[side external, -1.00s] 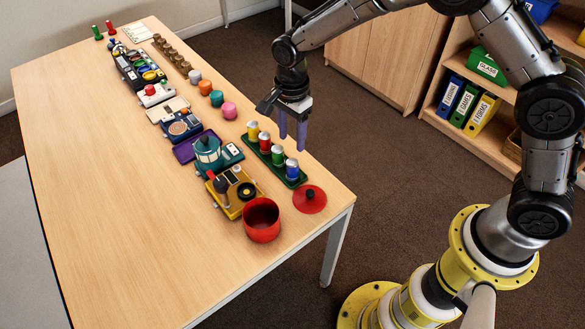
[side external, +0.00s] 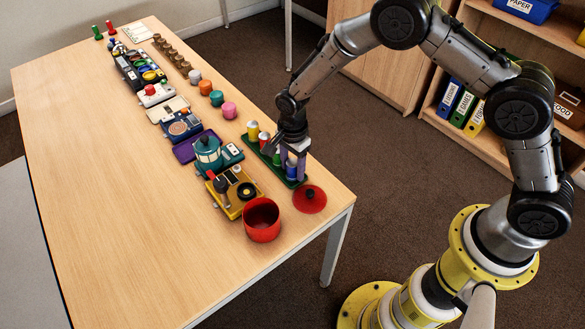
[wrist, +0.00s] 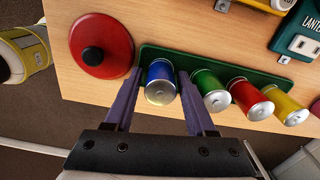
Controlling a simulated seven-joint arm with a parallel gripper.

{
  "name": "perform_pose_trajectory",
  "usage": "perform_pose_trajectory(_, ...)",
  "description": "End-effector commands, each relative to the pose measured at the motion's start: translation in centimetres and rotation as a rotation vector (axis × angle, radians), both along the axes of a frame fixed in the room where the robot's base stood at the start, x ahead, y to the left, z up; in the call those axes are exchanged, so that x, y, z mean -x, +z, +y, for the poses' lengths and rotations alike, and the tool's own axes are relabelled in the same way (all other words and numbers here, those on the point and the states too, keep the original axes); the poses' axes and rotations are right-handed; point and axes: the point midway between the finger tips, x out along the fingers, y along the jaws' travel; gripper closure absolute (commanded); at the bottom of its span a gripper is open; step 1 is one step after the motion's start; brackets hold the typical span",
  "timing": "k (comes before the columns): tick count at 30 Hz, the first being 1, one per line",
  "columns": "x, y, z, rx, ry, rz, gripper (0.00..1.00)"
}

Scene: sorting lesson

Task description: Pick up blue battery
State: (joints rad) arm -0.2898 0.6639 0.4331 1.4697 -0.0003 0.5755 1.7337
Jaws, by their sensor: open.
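The blue battery (wrist: 161,82) stands at the end of the dark green tray (wrist: 240,67), beside the green battery (wrist: 210,90). It also shows low between the fingers in the side view (side external: 291,170). My gripper (wrist: 160,92) is open, with one purple finger on each side of the blue battery. The right finger lies between the blue and green batteries. I cannot tell whether either finger touches the blue battery. In the side view my gripper (side external: 292,170) is down over the tray's near end.
The red battery (wrist: 252,98) and yellow battery (wrist: 284,106) stand farther along the tray. A red lid (wrist: 101,46) with a black knob lies close to the left finger. A red pot (side external: 262,222) and a yellow device (side external: 232,203) stand nearby. The table's left half is clear.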

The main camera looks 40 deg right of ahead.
Motion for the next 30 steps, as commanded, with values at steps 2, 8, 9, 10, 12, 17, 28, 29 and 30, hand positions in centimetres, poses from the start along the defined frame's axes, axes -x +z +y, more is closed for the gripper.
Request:
perform_pose_trajectory(2,-0.04,-0.01,0.01,0.000,0.000,-0.001,0.44)
perform_pose_trajectory(8,-0.04,0.03,0.02,0.000,0.000,-0.001,0.60)
perform_pose_trajectory(9,-0.04,0.04,0.02,0.000,0.000,-0.001,0.68)
perform_pose_trajectory(10,-0.04,0.04,0.02,0.000,0.000,-0.001,0.73)
perform_pose_trajectory(12,-0.05,0.05,0.03,0.000,0.000,-0.002,0.86)
perform_pose_trajectory(17,-0.06,0.07,0.03,0.000,0.000,-0.002,1.00)
perform_pose_trajectory(28,-0.12,0.39,0.05,-0.001,0.000,-0.004,1.00)
perform_pose_trajectory(29,-0.13,0.54,0.05,-0.001,0.000,-0.004,1.00)
perform_pose_trajectory(30,-0.14,0.80,0.06,-0.002,0.000,-0.005,1.00)
